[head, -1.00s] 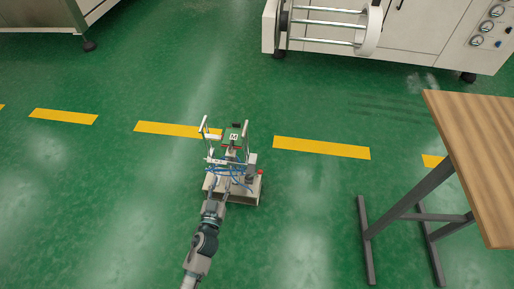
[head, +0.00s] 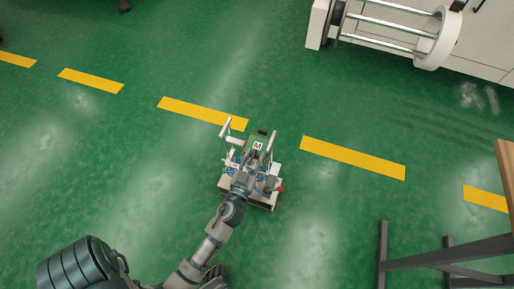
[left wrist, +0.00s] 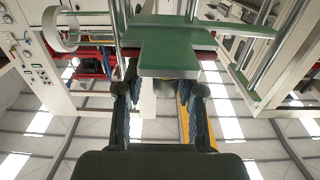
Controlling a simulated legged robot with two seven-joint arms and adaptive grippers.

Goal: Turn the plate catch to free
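A small fixture (head: 258,146) with a marker "M", pale upright posts and a red knob stands on the green floor in the middle of the head view. My left gripper (head: 242,178) is at its near side, partly covering it. In the left wrist view, the two dark fingers of this gripper (left wrist: 160,105) are spread apart. A green plate (left wrist: 175,45) with steel rods fills the view just beyond the fingertips. A small grey-brown part (left wrist: 175,88) shows between the fingers, and I cannot tell whether they touch it. I cannot make out the plate catch clearly. My right gripper is not in view.
A white machine (head: 485,55) with a round roller frame (head: 395,30) stands at the upper right. A wooden-topped table (head: 505,165) with grey metal legs is at the right edge. Yellow dashes (head: 352,158) cross the floor. The floor left of the fixture is clear.

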